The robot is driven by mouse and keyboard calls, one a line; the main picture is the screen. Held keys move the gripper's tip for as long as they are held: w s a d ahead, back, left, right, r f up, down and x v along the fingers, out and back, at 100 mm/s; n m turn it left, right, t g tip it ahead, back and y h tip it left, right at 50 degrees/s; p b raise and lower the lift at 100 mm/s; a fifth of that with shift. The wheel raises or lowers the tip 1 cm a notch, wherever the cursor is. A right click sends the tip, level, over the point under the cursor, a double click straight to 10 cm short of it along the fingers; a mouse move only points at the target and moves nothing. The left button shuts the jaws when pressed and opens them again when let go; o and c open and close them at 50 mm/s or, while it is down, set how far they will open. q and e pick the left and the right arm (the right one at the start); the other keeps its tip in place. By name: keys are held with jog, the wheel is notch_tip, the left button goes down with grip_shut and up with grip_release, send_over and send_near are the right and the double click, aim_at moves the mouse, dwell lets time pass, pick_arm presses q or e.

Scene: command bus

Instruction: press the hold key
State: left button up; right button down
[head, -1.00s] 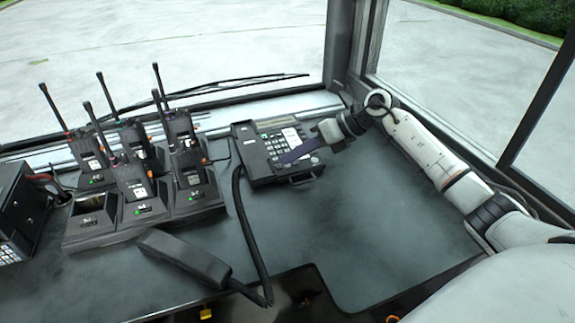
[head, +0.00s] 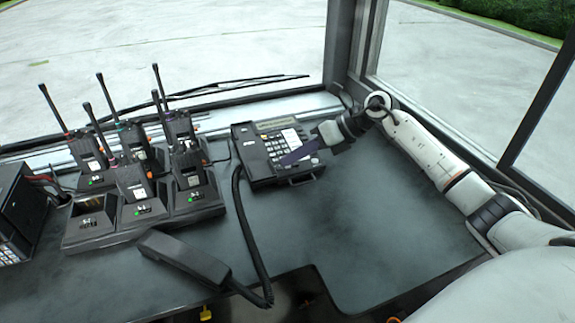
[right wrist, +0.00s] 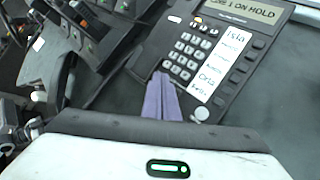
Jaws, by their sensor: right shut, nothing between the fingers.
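The black desk phone (head: 262,172) stands on the dashboard and also shows in the right wrist view (right wrist: 240,62). I cannot tell which key is the hold key. My right gripper (head: 283,161) is shut and empty, its purple fingers over the phone's lower part; in the right wrist view the tips (right wrist: 160,76) lie at the keypad's lower left edge. Contact cannot be told. My left gripper is not in view.
The handset (head: 185,258) lies off the phone on the dashboard, its cord (head: 246,225) running to the phone. Several radios stand in a charger (head: 120,235) at the left. A black unit (head: 20,215) is at the far left. The dashboard right of the phone is clear.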

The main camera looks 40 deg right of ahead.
aim_at(295, 172)
jog(key=shift+r, duration=0.5)
jog(key=shift+p, duration=0.3)
jog(key=r+p, duration=0.2)
jog(key=r, duration=0.1)
jog(key=r+p, duration=0.1)
jog(key=r, duration=0.1)
jog(key=shift+s+a+p, duration=0.1)
jog(key=shift+s+p, duration=0.2)
jog(key=shift+s, duration=0.1)
